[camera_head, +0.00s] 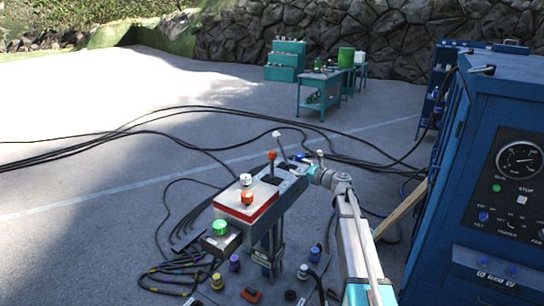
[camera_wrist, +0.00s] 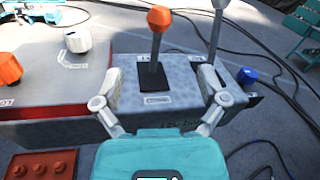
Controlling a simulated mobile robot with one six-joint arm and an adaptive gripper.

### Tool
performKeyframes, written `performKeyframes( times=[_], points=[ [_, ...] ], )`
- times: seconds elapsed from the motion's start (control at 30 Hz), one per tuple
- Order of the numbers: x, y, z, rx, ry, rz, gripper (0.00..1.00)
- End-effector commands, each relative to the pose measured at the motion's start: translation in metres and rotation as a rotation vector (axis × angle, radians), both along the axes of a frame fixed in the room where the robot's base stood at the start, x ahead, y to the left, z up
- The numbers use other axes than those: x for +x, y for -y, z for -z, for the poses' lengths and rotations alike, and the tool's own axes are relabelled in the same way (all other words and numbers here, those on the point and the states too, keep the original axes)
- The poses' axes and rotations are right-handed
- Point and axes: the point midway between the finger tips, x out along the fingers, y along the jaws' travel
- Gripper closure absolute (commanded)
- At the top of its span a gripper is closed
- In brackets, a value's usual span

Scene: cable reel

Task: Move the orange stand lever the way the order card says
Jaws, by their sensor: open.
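The orange stand lever (camera_head: 271,156) is a grey stem with an orange knob on top of the grey stand. In the wrist view the lever (camera_wrist: 158,20) rises from a black slot plate with small labels above and below it. The lever looks about upright there. My gripper (camera_wrist: 160,76) is open and empty, with one finger on each side of the slot plate in the picture. No contact with the lever shows. In the head view my gripper (camera_head: 306,166) is just right of the stand. I cannot make out an order card in either view.
A second, pale-knobbed lever (camera_head: 277,134) stands close behind the orange one. A white knob (camera_head: 245,180) and orange knob (camera_head: 247,198) sit on the red-edged panel. A blue cabinet (camera_head: 500,180) stands at right. Black cables (camera_head: 150,120) cross the ground.

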Motion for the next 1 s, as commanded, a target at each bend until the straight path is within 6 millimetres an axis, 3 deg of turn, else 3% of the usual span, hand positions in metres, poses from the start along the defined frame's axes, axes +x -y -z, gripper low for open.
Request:
performKeyframes(
  times=[0.47, 1.0],
  points=[
    [0.017, -0.015, 0.000, -0.003, 0.001, -0.002, 0.08],
    [0.076, -0.069, 0.000, -0.003, 0.001, -0.003, 0.08]
  ],
)
